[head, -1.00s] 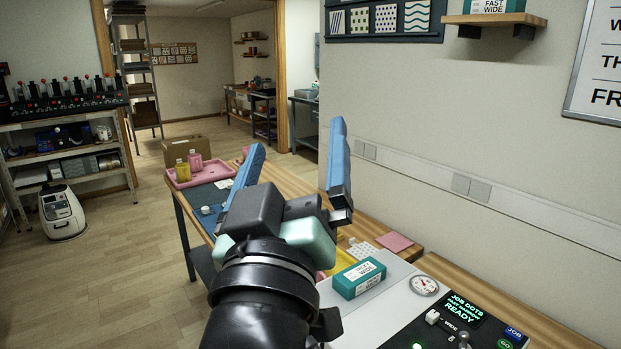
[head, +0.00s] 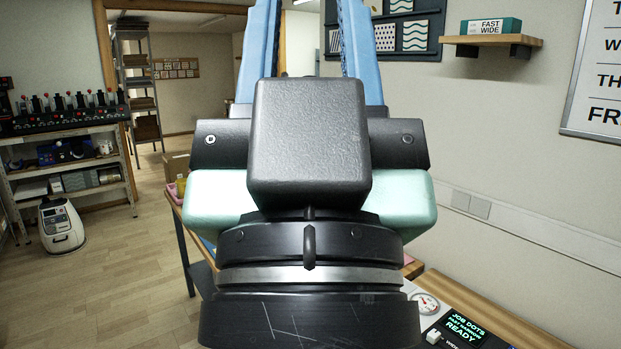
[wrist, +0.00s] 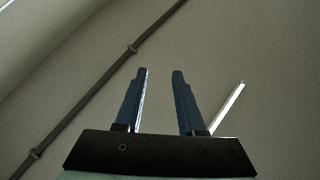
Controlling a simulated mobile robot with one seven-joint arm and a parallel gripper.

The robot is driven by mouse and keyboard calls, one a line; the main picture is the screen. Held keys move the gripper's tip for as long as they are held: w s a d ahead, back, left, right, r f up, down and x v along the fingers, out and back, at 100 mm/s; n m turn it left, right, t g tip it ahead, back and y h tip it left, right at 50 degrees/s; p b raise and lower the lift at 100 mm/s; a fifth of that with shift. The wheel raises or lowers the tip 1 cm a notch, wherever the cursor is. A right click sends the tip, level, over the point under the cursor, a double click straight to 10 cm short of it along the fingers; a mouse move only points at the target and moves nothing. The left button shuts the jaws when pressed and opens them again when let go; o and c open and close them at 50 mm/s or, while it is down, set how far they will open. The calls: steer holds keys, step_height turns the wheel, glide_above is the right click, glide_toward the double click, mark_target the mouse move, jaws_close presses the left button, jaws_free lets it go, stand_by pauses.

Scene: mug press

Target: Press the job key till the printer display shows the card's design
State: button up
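The printer display (head: 463,328) at the lower right of the head view reads JOB DOTS, a smaller line that is hard to read, and READY. The blue JOB key is not clearly visible now, at or below the frame's lower edge. My gripper (head: 306,50) fills the middle of the head view, pointing up and away, left of the display. Its two blue fingers stand apart with nothing between them. In the wrist view my gripper (wrist: 159,75) is open and empty against a plain wall or ceiling. I cannot make out which card is meant.
A pattern board (head: 400,38) hangs on the back wall. A shelf (head: 490,41) holds a teal FAST WIDE box (head: 490,26). A round gauge (head: 425,303) and a pale switch (head: 433,336) are beside the display. My arm hides most of the bench.

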jaws_close()
stand_by(1.2)
